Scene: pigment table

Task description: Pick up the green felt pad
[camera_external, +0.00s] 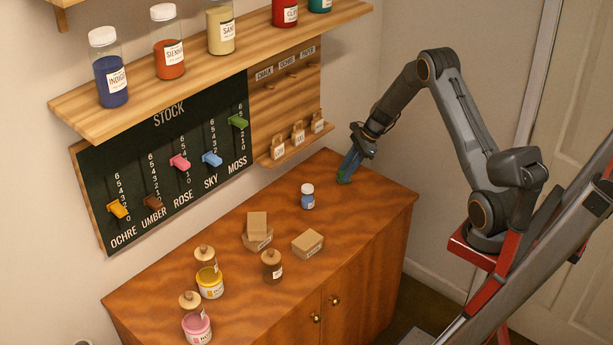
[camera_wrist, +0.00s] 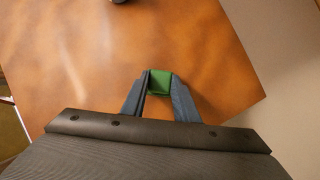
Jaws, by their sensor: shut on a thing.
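The green felt pad (camera_wrist: 160,80) is between the two fingertips of my gripper (camera_wrist: 159,92) in the wrist view. My gripper is shut on it. In the external view the pad (camera_external: 343,180) shows as a small green patch at the tips of my gripper (camera_external: 349,168), over the far right part of the wooden cabinet top (camera_external: 365,205). Whether the pad touches the cabinet top or is just above it, I cannot tell. Its lower side is hidden.
A small blue-filled jar (camera_external: 307,197) stands left of my gripper. Cardboard boxes (camera_external: 307,244), a brown jar (camera_external: 271,265), yellow jar (camera_external: 210,283) and pink jar (camera_external: 197,326) stand nearer. A shelf (camera_external: 190,80) and stock board (camera_external: 165,165) are on the wall.

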